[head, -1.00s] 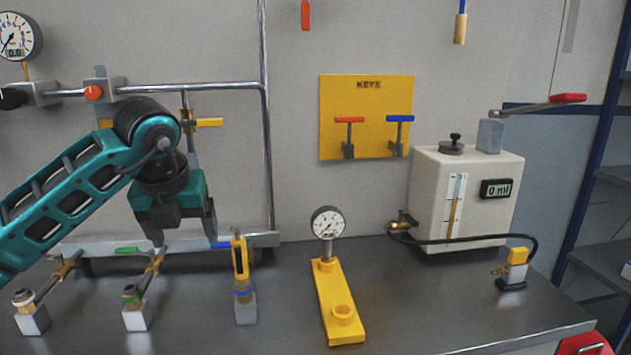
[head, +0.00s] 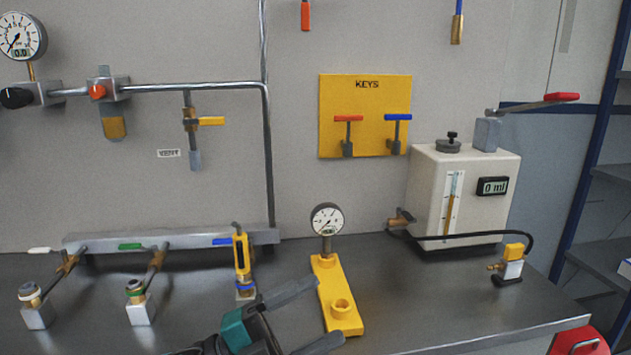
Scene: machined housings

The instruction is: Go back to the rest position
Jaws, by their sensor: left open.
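My left gripper (head: 308,315) is low in the head view, at the bottom centre. Its two grey fingers are spread apart and point right, with nothing seen between them. The upper finger's tip is close to the left edge of the yellow gauge stand (head: 333,290) in the picture; I cannot tell whether they touch. My right gripper is not in view.
A grey bench carries two more fittings on blocks (head: 38,309) (head: 140,302) at left and a white tank (head: 465,200) with a hose to a small yellow-topped coupling (head: 512,262) at right. A yellow key board (head: 366,95) hangs on the wall. The bench front right is clear.

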